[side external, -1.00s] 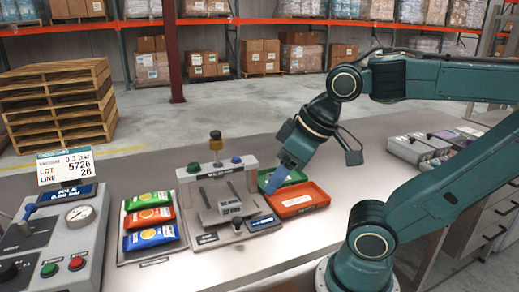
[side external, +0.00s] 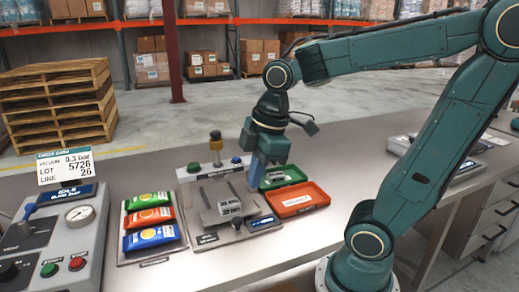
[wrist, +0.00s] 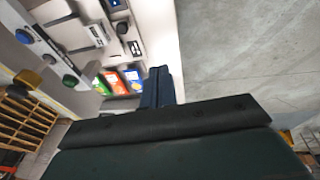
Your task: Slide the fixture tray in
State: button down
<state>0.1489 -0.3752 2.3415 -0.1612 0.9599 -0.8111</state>
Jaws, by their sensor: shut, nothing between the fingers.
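The fixture tray (side external: 238,233) is a flat grey metal plate carrying grey blocks, in front of a grey bridge-shaped station (side external: 215,171) with a green and a blue button. What I take to be the same tray shows near the top of the wrist view (wrist: 85,48). My gripper (side external: 256,186) has blue fingers, closed together and empty, pointing down at the right of the station by the green bin. The fingers (wrist: 158,72) also show in the wrist view. I cannot tell whether the fingertips touch anything.
A green bin (side external: 297,171) and an orange bin (side external: 323,194) stand right of the fixture. Green, red and blue packets (side external: 150,217) lie on a plate to its left. A gauge console (side external: 52,250) stands at far left. The front bench (side external: 300,250) is clear.

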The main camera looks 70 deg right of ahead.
jog(key=w+d+f+n+g+y, duration=0.2)
jog(key=w+d+f+n+g, duration=0.2)
jog(key=n, duration=1)
jog(key=w+d+f, duration=0.1)
jog(key=w+f, duration=0.2)
jog(key=f, duration=0.2)
jog(key=shift+w+n+y, duration=0.15)
jog(key=shift+n+y, duration=0.15)
jog(key=shift+n, duration=0.1)
jog(key=shift+a+f, duration=0.1)
jog(key=shift+f, duration=0.05)
jog(key=shift+g, duration=0.3)
jog(key=x, duration=1)
jog(key=d, duration=0.1)
jog(key=w+d, duration=0.1)
jog(key=shift+w+d, duration=0.25)
jog(key=shift+d, duration=0.05)
jog(key=shift+w+d, duration=0.3)
jog(key=shift+d, duration=0.15)
